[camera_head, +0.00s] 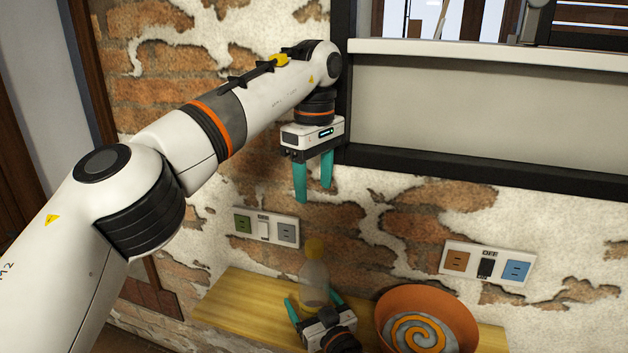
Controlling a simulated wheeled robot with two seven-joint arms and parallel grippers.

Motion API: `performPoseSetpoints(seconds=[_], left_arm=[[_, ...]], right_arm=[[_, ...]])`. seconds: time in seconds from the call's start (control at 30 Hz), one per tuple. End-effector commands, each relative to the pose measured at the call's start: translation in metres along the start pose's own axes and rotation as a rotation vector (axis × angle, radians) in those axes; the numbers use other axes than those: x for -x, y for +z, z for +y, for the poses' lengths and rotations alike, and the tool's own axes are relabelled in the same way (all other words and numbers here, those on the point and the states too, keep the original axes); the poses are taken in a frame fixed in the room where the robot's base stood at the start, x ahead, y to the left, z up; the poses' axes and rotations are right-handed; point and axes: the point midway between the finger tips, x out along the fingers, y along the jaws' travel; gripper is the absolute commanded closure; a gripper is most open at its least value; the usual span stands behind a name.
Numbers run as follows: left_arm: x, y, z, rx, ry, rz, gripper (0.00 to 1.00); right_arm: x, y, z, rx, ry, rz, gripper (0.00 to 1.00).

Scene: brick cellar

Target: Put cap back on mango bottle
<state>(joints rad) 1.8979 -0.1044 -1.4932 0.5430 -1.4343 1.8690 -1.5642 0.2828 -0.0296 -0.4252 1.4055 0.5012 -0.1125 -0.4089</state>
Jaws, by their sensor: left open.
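Whether that top is a separate cap is too small to tell. My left gripper (314,190) is open and empty, its teal fingers pointing down, above the bottle and clear of it. My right gripper (314,298) is at the bottom of the view, its teal fingers apart on either side of the bottle. Gaps show between the fingers and the bottle. The gripper hides the bottle's lower part.
An orange bowl (383,312) with a grey and orange spiral inside sits on the wooden shelf (235,300), right of the bottle. Two switch plates, one at left (265,228) and one at right (487,263), are on the brick wall. The shelf's left end is clear.

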Motion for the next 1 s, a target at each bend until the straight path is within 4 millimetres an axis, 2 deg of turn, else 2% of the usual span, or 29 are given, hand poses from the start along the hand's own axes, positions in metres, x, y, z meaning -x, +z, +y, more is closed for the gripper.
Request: performPoseSetpoints(seconds=[0.5, 0.7, 1.0], left_arm=[[-0.006, 0.0, 0.0, 0.0, 0.0, 0.0, 0.44], [-0.007, 0.0, 0.0, 0.0, 0.0, 0.0, 0.44], [-0.007, 0.0, 0.0, 0.0, 0.0, 0.0, 0.44]], right_arm=[[0.098, -0.003, 0.0, 0.0, -0.001, 0.004, 0.16], [0.114, -0.001, 0.0, 0.0, 0.0, 0.003, 0.16], [0.115, -0.001, 0.0, 0.0, 0.0, 0.002, 0.16]])
